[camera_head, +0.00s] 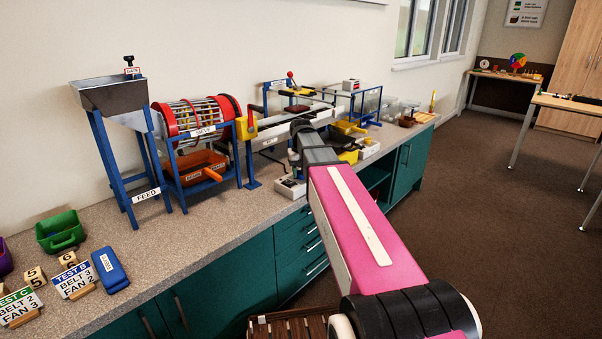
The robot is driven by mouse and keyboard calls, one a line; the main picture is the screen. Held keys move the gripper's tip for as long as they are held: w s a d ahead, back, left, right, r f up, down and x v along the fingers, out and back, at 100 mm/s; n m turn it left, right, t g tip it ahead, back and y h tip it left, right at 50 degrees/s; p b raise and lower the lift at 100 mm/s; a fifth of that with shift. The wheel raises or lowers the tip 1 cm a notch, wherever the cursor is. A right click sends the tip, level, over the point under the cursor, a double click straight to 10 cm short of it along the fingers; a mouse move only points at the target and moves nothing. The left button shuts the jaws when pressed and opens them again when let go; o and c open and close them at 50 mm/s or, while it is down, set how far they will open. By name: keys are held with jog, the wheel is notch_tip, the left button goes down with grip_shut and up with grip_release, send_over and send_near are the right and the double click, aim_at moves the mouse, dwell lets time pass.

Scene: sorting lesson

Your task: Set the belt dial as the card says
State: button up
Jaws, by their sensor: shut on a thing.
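The TEST B card (73,280) stands at the left end of the counter and reads BELT 3, FAN 2. The TEST C card (20,306) beside it seems to read BELT 2, FAN 3. A small pale control box (288,188) sits at the counter's front edge, partly behind my arm. I cannot make out a belt dial or its setting. My pink arm reaches over the counter toward the machine line. My gripper is hidden behind its dark end link, so its fingers and anything in them do not show.
A feed hopper (108,95) and a red-ended drum sieve (198,118) stand left of my arm. A green bin (60,231) and a blue eraser-like block (110,270) are near the cards. Counter between is clear.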

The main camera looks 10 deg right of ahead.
jog(key=shift+m, duration=2.3)
jog(key=o, duration=0.9)
notch_tip(320, 180, up, 11)
jog(key=shift+f, duration=0.1)
